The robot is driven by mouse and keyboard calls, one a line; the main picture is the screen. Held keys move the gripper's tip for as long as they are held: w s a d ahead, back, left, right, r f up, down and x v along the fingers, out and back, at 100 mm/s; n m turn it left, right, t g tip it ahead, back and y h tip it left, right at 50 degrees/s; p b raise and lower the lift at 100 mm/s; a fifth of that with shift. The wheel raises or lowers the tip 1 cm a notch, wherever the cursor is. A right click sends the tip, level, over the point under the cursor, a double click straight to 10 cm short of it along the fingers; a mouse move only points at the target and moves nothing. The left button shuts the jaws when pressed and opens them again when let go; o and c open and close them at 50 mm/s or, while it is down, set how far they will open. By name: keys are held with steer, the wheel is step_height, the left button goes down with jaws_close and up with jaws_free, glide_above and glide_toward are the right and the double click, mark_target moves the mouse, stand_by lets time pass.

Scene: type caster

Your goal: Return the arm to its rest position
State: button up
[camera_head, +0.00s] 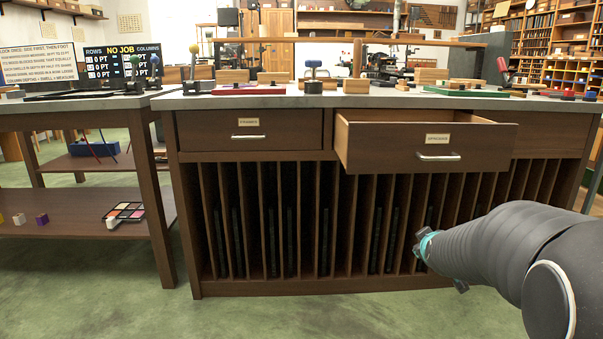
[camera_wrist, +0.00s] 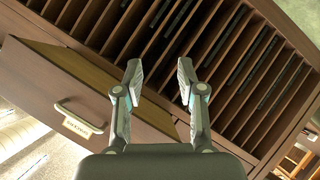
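My gripper (camera_wrist: 160,80) shows in the wrist view with its two fingers apart and nothing between them. Behind the fingers are the slotted racks of the cabinet. In the head view my arm (camera_head: 520,240) reaches in from the lower right. The gripper end (camera_head: 440,258) is low in front of the rack, below the pulled-out drawer. The fingers are partly hidden there by the arm. The open drawer (camera_head: 395,158) has a silver handle and a label; it also shows at the left in the wrist view (camera_wrist: 105,105).
The cabinet's left drawer (camera_head: 288,139) is closed. Tools and wooden blocks stand on the grey worktop (camera_head: 290,101). A side table (camera_head: 70,200) at the left holds a paint palette (camera_head: 126,211) and small blocks. The green floor (camera_head: 270,317) in front is clear.

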steer(key=s+a+m+g+y+p, duration=0.1)
steer(key=s+a+m+g+p, duration=0.3)
steer(key=s, duration=0.6)
steer(key=s+a+m+g+y, duration=0.25)
steer(key=s+a, duration=0.35)
steer(key=s, duration=0.5)
steer(key=s+a+r+n+p, duration=0.1)
steer(key=s+a+r+p, duration=0.4)
steer(key=s+r, duration=0.4)
steer(key=s, duration=0.4)
steer(key=shift+a, duration=0.3)
